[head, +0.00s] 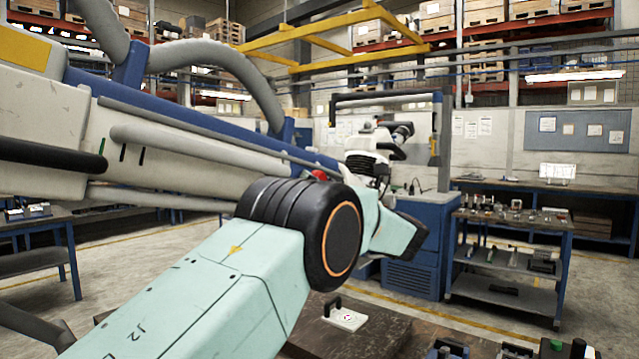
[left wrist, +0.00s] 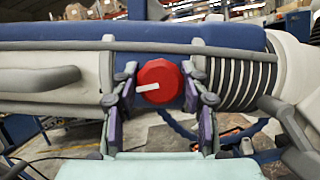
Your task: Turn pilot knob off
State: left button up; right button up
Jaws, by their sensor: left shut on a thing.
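The pilot knob (left wrist: 161,82) is a red disc with a white pointer bar, set on the blue band of the large machine arm. In the left wrist view its pointer lies nearly level, toward the left. My left gripper (left wrist: 162,86) has one finger at each side of the knob and is shut on it. In the head view a small red part of the knob (head: 320,174) shows above my arm's dark joint, which hides the rest and the left fingers. My right gripper is not in view.
The large white and blue machine arm (head: 200,150) crosses the left with hoses and pipes along it. A ribbed grey part (left wrist: 243,82) lies close right of the knob. A blue workbench (head: 510,222) with tools stands at right, beyond open floor.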

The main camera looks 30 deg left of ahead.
pick_arm(q)
jog(key=shift+c, duration=0.9)
